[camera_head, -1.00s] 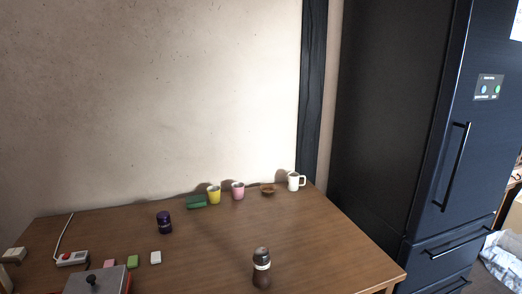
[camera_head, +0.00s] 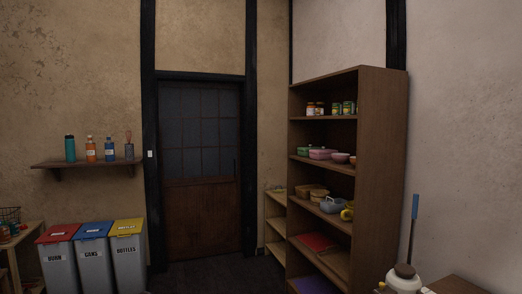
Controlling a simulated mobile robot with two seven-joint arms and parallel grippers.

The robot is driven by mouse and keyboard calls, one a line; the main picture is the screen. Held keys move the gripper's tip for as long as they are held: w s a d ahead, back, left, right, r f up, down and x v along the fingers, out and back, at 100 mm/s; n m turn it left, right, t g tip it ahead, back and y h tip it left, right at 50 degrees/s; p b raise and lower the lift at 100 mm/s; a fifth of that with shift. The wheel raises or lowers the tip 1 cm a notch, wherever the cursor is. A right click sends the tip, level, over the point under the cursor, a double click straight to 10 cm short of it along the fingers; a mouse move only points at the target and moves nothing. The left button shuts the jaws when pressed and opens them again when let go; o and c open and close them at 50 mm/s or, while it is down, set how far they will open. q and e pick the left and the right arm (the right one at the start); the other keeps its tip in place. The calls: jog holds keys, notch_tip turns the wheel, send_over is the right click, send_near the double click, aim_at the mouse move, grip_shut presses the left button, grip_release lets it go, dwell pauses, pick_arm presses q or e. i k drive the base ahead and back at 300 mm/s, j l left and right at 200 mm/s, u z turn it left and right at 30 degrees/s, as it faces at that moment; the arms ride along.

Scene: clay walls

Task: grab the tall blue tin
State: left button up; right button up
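No thing in view is clearly a tall blue tin. On the wall shelf (camera_head: 88,164) at the left stand a tall teal cylinder (camera_head: 70,149), an orange bottle (camera_head: 91,150), a blue bottle (camera_head: 109,150) and a grey-blue holder (camera_head: 129,152) with something thin sticking up. Jars (camera_head: 314,109) and green cans (camera_head: 348,108) stand on an upper board of the brown shelf unit (camera_head: 382,170) at the right. They are too small to tell details. Neither of my grippers is in view.
Bins with red (camera_head: 58,233), blue (camera_head: 94,230) and yellow (camera_head: 127,227) lids stand below the wall shelf. A dark door (camera_head: 202,160) is behind, with clear floor (camera_head: 215,275) before it. A white and brown pot (camera_head: 404,281) is at the lower right.

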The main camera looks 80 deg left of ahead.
aim_at(110, 154)
jog(key=u, duration=3.6)
jog(key=i+u, duration=0.2)
jog(key=i, duration=3.85)
